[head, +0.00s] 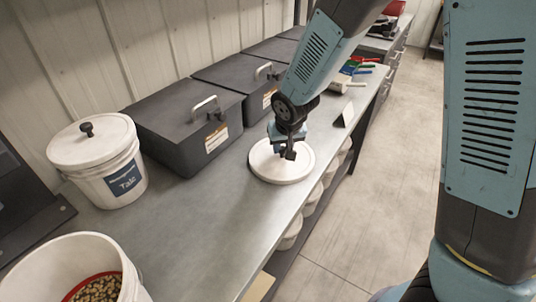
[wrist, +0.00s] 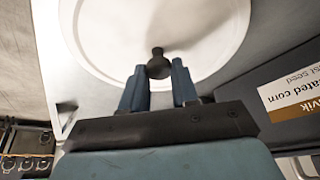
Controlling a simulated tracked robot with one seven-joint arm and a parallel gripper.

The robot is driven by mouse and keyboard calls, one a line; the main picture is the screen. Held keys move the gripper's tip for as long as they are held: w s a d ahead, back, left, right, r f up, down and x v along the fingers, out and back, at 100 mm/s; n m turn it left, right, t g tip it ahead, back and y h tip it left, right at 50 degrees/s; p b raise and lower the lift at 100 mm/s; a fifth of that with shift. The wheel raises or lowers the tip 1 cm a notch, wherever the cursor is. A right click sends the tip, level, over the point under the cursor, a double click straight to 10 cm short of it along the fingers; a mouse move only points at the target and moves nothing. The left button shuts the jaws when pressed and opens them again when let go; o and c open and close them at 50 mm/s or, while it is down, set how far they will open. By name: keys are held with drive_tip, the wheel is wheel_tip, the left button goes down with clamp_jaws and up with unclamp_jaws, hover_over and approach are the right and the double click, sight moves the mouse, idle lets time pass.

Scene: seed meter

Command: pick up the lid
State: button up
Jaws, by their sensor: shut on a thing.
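The lid (head: 270,168) is a round, off-white disc lying on the grey bench near its front edge. It fills the top of the wrist view (wrist: 205,35), where its dark knob (wrist: 159,66) stands at the fingertips. My gripper (head: 287,152) is over the lid, with its blue fingers (wrist: 158,85) on either side of the knob and shut on it. The head view does not clearly show the knob behind the fingers. I cannot tell any gap between lid and bench.
A lidded white Talc bucket (head: 121,184) stands at the left. An open bucket of seeds (head: 68,252) is at the front left. Dark boxes with handles (head: 187,128) line the wall. Several tools (head: 357,68) lie farther back. The bench (head: 193,222) is clear in front of the lid.

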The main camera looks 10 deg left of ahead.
clamp_jaws()
